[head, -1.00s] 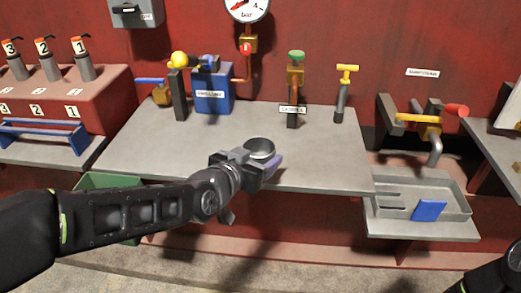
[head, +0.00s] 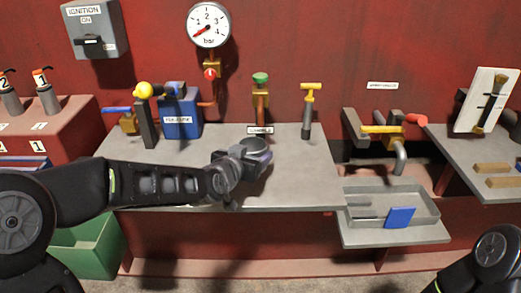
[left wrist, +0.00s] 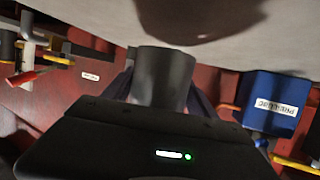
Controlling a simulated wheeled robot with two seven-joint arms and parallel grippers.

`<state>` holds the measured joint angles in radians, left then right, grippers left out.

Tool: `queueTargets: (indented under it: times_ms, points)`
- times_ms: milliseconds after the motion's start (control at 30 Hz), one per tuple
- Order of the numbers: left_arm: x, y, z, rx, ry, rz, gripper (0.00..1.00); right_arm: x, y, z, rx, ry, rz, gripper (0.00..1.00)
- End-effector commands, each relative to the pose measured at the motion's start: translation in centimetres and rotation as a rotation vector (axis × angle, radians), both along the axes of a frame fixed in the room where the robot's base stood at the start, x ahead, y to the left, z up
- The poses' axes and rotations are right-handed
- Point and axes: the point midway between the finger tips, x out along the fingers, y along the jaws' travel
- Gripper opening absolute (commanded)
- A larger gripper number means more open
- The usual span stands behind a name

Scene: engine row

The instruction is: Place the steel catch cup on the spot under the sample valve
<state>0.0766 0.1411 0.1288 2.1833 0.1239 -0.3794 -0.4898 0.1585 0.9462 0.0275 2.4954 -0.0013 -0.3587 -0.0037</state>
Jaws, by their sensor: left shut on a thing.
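The steel catch cup (head: 251,146) is upright in my left gripper (head: 248,158), held above the grey bench (head: 205,190). In the left wrist view the cup (left wrist: 162,76) shows as a dark cylinder between the fingers, which are partly hidden behind the gripper body. The sample valve (head: 261,98), with a green knob on a brass body, stands at the bench's back, behind the cup. A label plate (head: 261,129) is below it. The spot under the valve is not clearly visible. My right gripper is not in view; only part of my right arm shows at the bottom right.
A blue box (head: 182,112) and yellow-knobbed post (head: 146,115) stand left of the valve. A yellow-handled post (head: 308,110) stands right of it. A grey tray (head: 420,208) with a blue block (head: 400,217) is lower right. A green bin (head: 90,245) is lower left.

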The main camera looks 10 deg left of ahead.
Motion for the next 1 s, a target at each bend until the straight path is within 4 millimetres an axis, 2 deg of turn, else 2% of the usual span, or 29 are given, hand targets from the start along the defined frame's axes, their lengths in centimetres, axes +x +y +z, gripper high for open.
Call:
queueTargets:
  times_ms: [33,100,233,600,700,867,1000]
  points:
    - [1.4,-0.3,0.1,-0.001,0.002,-0.002,0.16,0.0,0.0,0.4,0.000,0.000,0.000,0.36]
    - [2.8,-0.5,0.0,-0.001,0.002,-0.002,0.16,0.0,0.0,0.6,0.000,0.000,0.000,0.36]
    - [4.4,-0.7,0.1,0.001,0.001,-0.001,0.16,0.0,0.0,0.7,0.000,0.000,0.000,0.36]
    - [4.8,-0.7,0.1,0.001,0.000,0.000,0.16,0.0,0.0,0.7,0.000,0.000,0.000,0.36]
    - [5.7,-0.8,0.1,-0.001,0.000,-0.001,0.16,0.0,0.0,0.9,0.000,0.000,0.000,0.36]
    - [5.7,-0.7,-2.7,0.000,0.004,0.000,0.16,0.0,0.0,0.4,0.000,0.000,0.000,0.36]
    - [5.7,-0.8,-3.6,-0.001,0.001,0.000,0.16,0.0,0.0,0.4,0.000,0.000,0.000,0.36]
